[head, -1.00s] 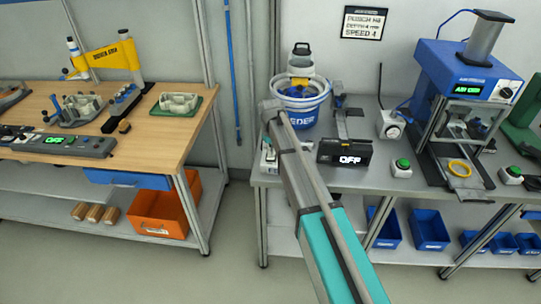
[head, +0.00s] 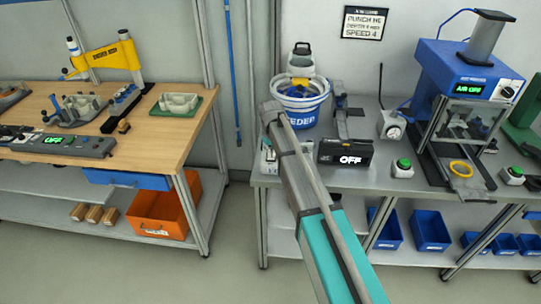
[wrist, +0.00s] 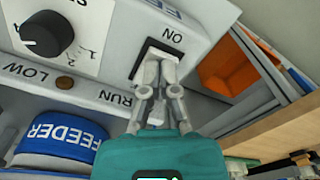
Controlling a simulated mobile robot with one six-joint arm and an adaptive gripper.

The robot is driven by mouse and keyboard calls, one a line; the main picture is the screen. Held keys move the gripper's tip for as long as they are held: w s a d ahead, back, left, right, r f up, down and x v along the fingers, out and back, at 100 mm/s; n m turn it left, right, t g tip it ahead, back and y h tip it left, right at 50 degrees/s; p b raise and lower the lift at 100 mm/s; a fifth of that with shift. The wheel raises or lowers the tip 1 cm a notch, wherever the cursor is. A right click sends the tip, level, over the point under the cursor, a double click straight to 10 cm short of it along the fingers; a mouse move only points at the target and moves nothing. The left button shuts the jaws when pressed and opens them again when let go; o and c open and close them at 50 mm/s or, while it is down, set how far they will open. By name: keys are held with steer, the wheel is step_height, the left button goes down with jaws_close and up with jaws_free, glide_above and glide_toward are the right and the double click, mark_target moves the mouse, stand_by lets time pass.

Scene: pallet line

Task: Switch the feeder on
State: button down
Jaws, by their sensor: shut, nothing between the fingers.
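The feeder (head: 303,112) is a white bowl with a blue band on the right bench in the head view; its blue band also shows in the wrist view (wrist: 60,142). The feeder's light grey control box (wrist: 110,45) fills the upper wrist view. It has a black knob (wrist: 47,33), the words RUN and LOW, and a dark-framed switch (wrist: 150,52) beside the word ON. My gripper (wrist: 157,62) is shut and empty, its fingertips at the switch. They hide part of it, so I cannot tell contact or its position. My arm hides the gripper in the head view.
A black display reading OFF (head: 345,152) stands right of my arm. A blue press (head: 465,75) reads AIR OFF, with green buttons nearby. The left wooden bench (head: 105,165) has an orange bin (head: 158,212) below. Clear floor separates the benches.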

steer(key=shift+f, duration=0.15)
steer(key=shift+r+p, duration=3.45)
steer(key=shift+r, duration=0.1)
steer(key=s+d+m, duration=0.5)
steer(key=s+d, duration=1.7)
steer(key=s, duration=0.4)
steer(key=shift+d+m, duration=0.3)
steer(key=shift+d, duration=0.05)
stand_by(1.3)
